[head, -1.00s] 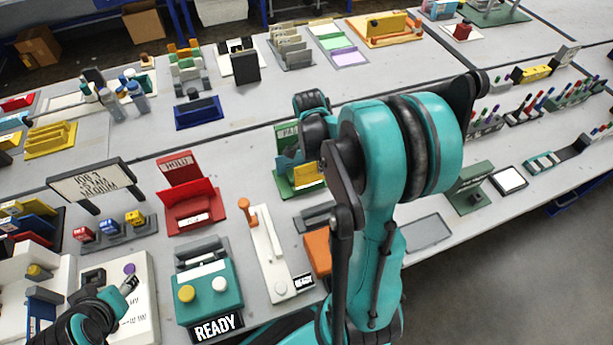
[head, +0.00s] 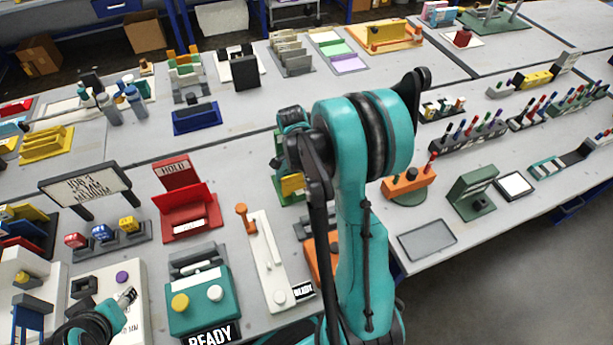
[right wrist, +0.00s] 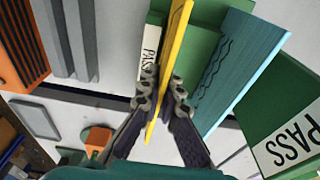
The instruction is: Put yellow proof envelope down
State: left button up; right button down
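The yellow proof envelope (right wrist: 174,55) is a thin yellow plate, seen nearly edge-on in the right wrist view. My right gripper (right wrist: 164,88) has its fingers close on both faces and appears shut on it. The envelope stands over a green holder (right wrist: 205,45) with a PASS label on its left; I cannot tell whether it touches the bottom. In the head view the envelope (head: 292,184) shows partly behind my right arm, at the green PASS stand (head: 284,192). My left gripper (head: 127,297) is at the lower left, over a white panel; its opening is unclear.
A teal ribbed plate (right wrist: 240,65) and a green PASS sign (right wrist: 290,130) stand right of the gripper. The red HOLD stand (head: 185,212) is left of the PASS stand. An orange block (head: 407,183) and a grey tray (head: 427,240) lie to the right.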

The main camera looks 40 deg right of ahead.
jog(key=c, duration=2.2)
grip_release()
jog(key=shift+f, duration=0.2)
jog(key=o, duration=0.5)
jog(key=shift+r, duration=0.1)
jog(key=shift+r, duration=0.1)
jog(key=shift+r+p, duration=0.3)
jog(key=shift+r, duration=0.05)
jog(key=r+p, duration=0.1)
jog(key=r, duration=0.2)
jog(key=a+r+p, duration=0.1)
jog(key=r, duration=0.3)
jog(key=r+p, duration=0.1)
jog(key=r, duration=0.3)
jog(key=shift+w+a+r+p, duration=0.15)
jog(key=shift+w+a+p, duration=0.1)
jog(key=shift+a+p, duration=0.15)
jog(key=s+a+r+n+t, duration=0.2)
jog(key=s+a+n, duration=0.1)
jog(key=a+n, duration=0.3)
jog(key=s+a+r+n+t+y, duration=0.1)
jog(key=s+a+r+n+t, duration=0.1)
jog(key=a+n, duration=0.4)
jog(key=s+a+r+n+t, duration=0.2)
jog(key=s+a+n, duration=0.3)
jog(key=n, duration=0.4)
jog(key=shift+s+a+r+n+t+y, duration=0.15)
jog(key=shift+a+r+n+t+y, duration=0.2)
jog(key=shift+a+t, duration=0.45)
